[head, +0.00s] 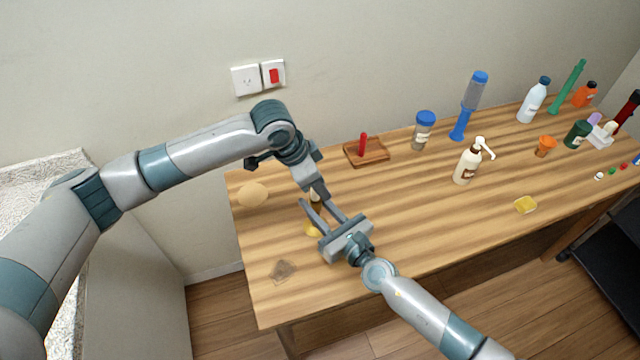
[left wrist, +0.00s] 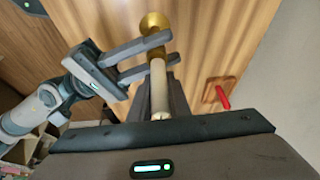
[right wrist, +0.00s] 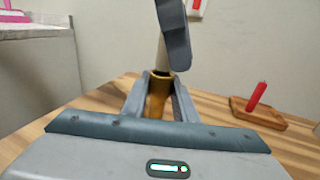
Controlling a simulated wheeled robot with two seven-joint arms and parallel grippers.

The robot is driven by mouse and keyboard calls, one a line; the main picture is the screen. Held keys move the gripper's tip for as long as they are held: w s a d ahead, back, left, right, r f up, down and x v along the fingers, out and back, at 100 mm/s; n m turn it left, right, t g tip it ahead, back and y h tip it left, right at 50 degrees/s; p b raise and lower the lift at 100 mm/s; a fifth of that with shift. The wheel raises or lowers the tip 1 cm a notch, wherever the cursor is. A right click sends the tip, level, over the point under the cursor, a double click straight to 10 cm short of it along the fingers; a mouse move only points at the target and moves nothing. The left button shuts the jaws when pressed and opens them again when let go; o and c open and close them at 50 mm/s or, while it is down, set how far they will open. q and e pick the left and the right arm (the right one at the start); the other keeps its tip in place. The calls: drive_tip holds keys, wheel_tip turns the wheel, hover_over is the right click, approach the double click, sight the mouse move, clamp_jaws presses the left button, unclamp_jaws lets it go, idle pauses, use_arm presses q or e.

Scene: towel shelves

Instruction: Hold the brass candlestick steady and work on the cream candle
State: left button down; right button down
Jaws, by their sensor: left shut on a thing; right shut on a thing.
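The brass candlestick (right wrist: 158,92) stands upright on the table, its yellow base (head: 313,231) partly hidden in the head view. My right gripper (head: 316,208) is shut on the candlestick from the front, one finger on either side. The cream candle (left wrist: 159,92) is upright in line with the candlestick, its lower end at the brass socket; I cannot tell how deep it sits. My left gripper (head: 317,190) is shut on the candle from above. In the right wrist view a left finger (right wrist: 174,35) hides part of the candle.
A red candle (head: 363,144) stands on a wooden tray (head: 378,156) behind the grippers. A round cream disc (head: 252,195) and a flat brownish piece (head: 283,271) lie to the left. A blue-lidded jar (head: 424,130), pump bottle (head: 466,163) and yellow sponge (head: 525,205) are to the right.

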use_arm(q)
drive_tip(key=shift+f, duration=0.85)
drive_tip(key=c, duration=1.6)
unclamp_jaws()
drive_tip(key=v, duration=1.2)
use_arm(e)
drive_tip(key=c, duration=1.3)
unclamp_jaws()
drive_tip(key=shift+c, duration=0.2)
drive_tip(key=v, duration=1.2)
